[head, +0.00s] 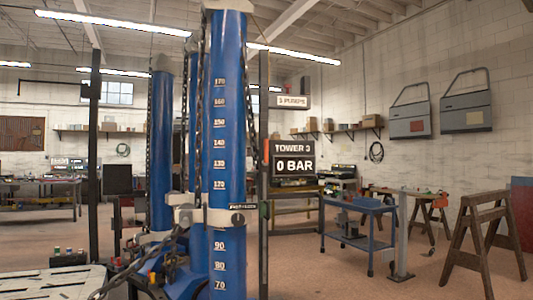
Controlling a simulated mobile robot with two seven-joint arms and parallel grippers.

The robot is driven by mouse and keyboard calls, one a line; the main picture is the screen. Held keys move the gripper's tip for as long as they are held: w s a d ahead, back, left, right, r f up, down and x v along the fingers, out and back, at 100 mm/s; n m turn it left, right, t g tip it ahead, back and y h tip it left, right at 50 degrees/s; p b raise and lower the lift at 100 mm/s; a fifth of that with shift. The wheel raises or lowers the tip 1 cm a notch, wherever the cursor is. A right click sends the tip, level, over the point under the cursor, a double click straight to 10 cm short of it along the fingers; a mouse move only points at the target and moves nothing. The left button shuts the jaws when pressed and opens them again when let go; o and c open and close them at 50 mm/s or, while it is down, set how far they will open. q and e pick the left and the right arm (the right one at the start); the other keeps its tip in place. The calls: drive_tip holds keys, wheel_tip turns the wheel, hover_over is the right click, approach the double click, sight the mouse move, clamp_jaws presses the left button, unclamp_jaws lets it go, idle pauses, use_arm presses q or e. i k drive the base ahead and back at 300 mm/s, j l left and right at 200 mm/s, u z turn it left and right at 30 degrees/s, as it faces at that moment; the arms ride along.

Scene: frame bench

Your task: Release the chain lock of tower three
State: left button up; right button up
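A tall blue tower (228,110) with a white number scale stands close in front of me. A black display reading "TOWER 3" and "0 BAR" (294,161) is just right of it. A pale collar (222,217) crosses the tower between the marks 90 and 120. It carries a round black knob (238,219) and a small dark label too small to read. A dark chain (200,120) hangs along the tower's left side. Another chain (145,258) slants from the collar's height down to the lower left. I cannot tell which part is the chain lock. Neither gripper shows.
A second blue tower (161,150) stands behind on the left. A blue cart (357,228), a grey post (402,235) and a wooden trestle (485,232) stand right. Floor between display and cart looks clear.

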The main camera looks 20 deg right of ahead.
sight(265, 162)
drive_tip(key=i+l, duration=0.85)
drive_tip(key=i+l+u, duration=0.1)
drive_tip(key=i+l, duration=1.55)
drive_tip(key=l, duration=0.25)
drive_tip(key=i+j+u, duration=0.05)
